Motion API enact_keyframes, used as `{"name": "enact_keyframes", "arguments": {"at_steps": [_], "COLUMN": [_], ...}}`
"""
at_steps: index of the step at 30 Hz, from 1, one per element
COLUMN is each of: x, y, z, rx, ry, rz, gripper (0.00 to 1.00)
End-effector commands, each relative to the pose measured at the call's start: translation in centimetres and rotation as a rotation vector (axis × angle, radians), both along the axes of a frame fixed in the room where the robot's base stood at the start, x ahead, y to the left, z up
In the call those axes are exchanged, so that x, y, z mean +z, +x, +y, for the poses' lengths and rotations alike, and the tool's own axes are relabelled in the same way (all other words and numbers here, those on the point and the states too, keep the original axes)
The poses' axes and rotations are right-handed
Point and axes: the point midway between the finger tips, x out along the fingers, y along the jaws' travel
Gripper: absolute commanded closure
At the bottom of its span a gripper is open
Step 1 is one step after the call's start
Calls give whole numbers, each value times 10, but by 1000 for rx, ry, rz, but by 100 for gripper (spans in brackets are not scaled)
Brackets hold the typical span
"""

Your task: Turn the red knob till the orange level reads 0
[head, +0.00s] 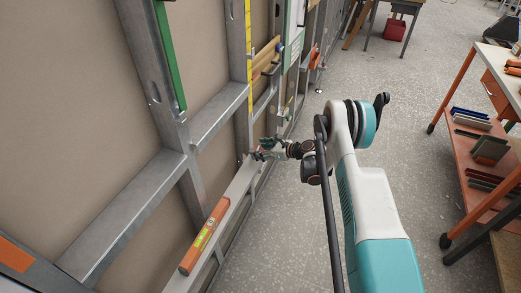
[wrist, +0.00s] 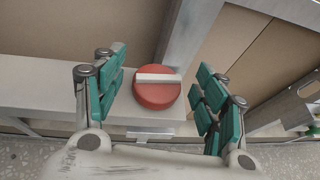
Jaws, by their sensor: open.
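The red knob (wrist: 157,97) is round with a pale bar across its face, lying nearly level in the wrist view. It sits on a light rail (wrist: 45,85). My gripper (wrist: 161,84) is open, its green-padded fingers on either side of the knob with visible gaps. It also shows in the head view (head: 259,154), close to the metal wall frame, and I cannot make out the knob there. The orange level (head: 204,237) lies on the lower rail, nearer than my gripper. Its greenish vial shows, but its reading is too small to tell.
Metal studs and cross rails (head: 122,215) of the wall frame stand close on the left. A red-orange shelf cart (head: 480,165) with tools stands at the right. The speckled floor between is largely clear. A red bin (head: 395,29) is far back.

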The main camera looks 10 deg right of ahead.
Motion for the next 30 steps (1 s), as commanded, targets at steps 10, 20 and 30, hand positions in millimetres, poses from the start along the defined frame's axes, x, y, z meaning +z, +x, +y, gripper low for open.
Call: {"name": "enact_keyframes", "arguments": {"at_steps": [10,20,30], "x": [16,39,46], "y": [-25,-64,-76], "z": [-28,-70,-82], "rx": [-3,-2,0], "ry": [0,0,0], "rz": [0,0,0], "gripper": [34,34,34]}}
